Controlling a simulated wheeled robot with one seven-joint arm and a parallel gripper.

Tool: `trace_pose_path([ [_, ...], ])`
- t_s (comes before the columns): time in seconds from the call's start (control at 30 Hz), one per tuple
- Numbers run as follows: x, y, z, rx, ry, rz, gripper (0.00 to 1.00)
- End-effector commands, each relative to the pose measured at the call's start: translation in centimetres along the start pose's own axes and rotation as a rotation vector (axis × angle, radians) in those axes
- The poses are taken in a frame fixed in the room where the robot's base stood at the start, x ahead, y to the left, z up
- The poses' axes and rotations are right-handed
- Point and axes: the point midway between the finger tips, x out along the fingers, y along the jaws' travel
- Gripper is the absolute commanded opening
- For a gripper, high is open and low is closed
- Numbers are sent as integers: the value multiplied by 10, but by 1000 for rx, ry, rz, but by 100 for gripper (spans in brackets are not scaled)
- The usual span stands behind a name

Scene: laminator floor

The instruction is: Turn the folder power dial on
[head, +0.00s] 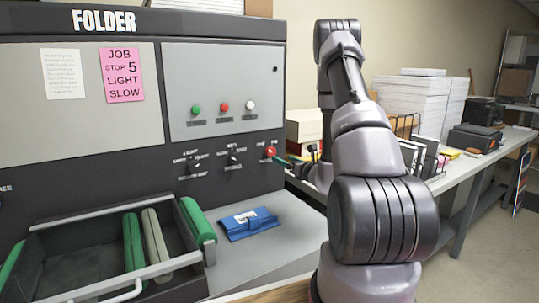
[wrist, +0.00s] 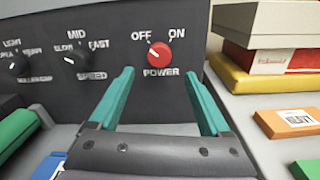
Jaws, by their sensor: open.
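The red power dial (wrist: 159,55) is on the dark front panel of the folder machine (head: 100,65), with OFF printed at its upper left and ON at its upper right. Its small pale mark seems to point up-left, toward OFF. In the head view the dial (head: 270,152) is at the right end of the dial row, beside my fingertips. My gripper (wrist: 160,75) is open and empty. Its teal fingers stand left and right of the dial in the wrist view, apart from it. In the head view my gripper (head: 286,162) is partly hidden by my arm.
The black speed dial (wrist: 76,59) is left of the power dial, with another black dial (head: 193,164) further left. A tray with green rollers (head: 132,242) and a blue pouch (head: 248,223) lie below. Boxes (wrist: 265,60) stand at the right.

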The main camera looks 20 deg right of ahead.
Motion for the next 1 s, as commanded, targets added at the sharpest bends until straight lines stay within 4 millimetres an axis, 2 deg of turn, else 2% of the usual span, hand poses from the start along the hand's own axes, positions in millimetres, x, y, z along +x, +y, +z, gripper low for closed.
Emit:
trace_pose_path([
  [0.2, 44, 2, 0, -2, -2, 5, 81],
  [0.4, 73, 2, 0, -1, 0, 5, 81],
  [0.57, 84, 2, 0, 0, 0, 4, 81],
  [0.83, 85, 2, 0, 0, 1, 3, 81],
  [0.87, 85, 2, 0, 0, 1, 3, 77],
  [1.0, 85, 2, 0, 0, 1, 4, 24],
])
